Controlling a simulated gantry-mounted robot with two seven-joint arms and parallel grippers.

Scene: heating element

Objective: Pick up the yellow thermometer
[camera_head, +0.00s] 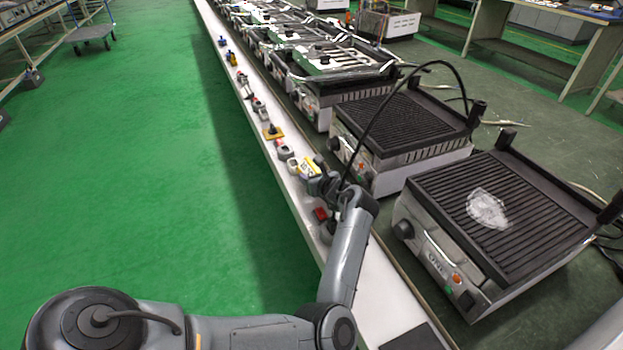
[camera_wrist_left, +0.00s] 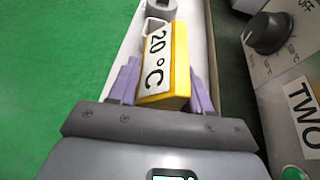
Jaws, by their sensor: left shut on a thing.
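The yellow thermometer (camera_wrist_left: 181,65) has a white face reading "20 °C". In the left wrist view it lies between the two purple fingers of my left gripper (camera_wrist_left: 162,92), which is shut on it. In the head view the thermometer (camera_head: 308,167) shows as a small yellow and white block just beyond my left gripper (camera_head: 318,182), over the white ledge (camera_head: 291,187). I cannot tell whether it still touches the ledge. My right gripper is not in view.
Grills stand in a row right of the ledge; the nearest (camera_head: 497,216) has a pale patch on its plate. A black cable (camera_head: 385,98) arches behind my left gripper. Several small devices line the ledge, including a red one (camera_head: 320,214). Green floor (camera_head: 150,200) is clear at left.

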